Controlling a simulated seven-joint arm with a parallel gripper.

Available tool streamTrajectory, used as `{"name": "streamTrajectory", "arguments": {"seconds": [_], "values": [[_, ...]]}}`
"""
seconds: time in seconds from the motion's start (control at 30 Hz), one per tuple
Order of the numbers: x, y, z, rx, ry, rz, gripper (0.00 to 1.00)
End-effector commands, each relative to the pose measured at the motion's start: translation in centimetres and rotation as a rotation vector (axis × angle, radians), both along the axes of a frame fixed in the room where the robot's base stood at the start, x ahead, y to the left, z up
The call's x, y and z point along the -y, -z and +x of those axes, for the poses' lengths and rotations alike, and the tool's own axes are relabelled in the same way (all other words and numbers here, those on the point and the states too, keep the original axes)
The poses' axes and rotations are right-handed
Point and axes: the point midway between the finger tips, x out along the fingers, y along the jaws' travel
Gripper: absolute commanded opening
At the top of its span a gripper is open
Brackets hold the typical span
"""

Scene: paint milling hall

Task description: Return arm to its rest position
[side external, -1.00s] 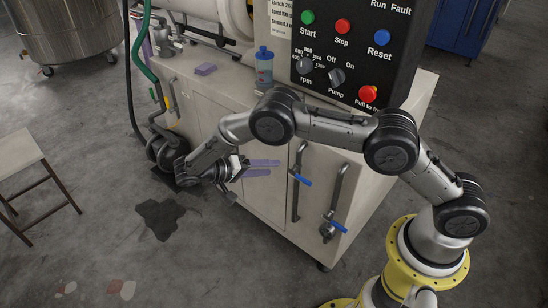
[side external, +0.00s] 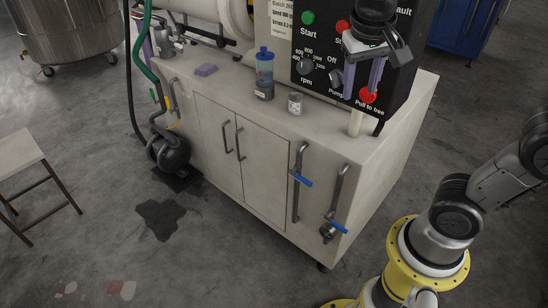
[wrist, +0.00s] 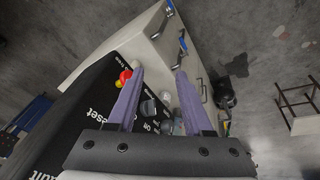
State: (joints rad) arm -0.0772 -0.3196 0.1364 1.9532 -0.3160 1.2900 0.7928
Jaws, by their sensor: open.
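My gripper (side external: 363,98) hangs in front of the right part of the black control panel (side external: 322,85), high over the cabinet's right end. Its two purple fingers point down and stand apart, with nothing visible held between them. The fingers also show spread in the wrist view (wrist: 159,78). The red stop knob (side external: 368,95) is close beside the fingers in the side view, and it shows beside the left finger in the wrist view (wrist: 125,77). My gripper hides part of the panel's upper buttons and labels.
A pale rod (side external: 355,123) shows below the fingers; contact is unclear. Blue-handled valves (side external: 302,180) project from the cabinet front. A stool (side external: 20,157) stands left.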

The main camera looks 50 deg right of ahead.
Motion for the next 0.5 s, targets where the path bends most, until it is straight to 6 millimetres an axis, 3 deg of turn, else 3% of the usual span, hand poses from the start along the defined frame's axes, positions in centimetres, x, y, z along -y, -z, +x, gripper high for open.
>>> {"name": "streamTrajectory", "arguments": {"seconds": [0.03,0.2,0.4,0.5], "values": [[-0.1,-0.3,-1.8,0.044,-0.03,0.026,0.51],[-1.0,0.3,-6.0,0.153,-0.163,0.083,0.51],[-2.8,2.6,-9.1,0.25,-0.353,0.117,0.51],[-3.8,4.4,-9.6,0.255,-0.463,0.127,0.51]]}}
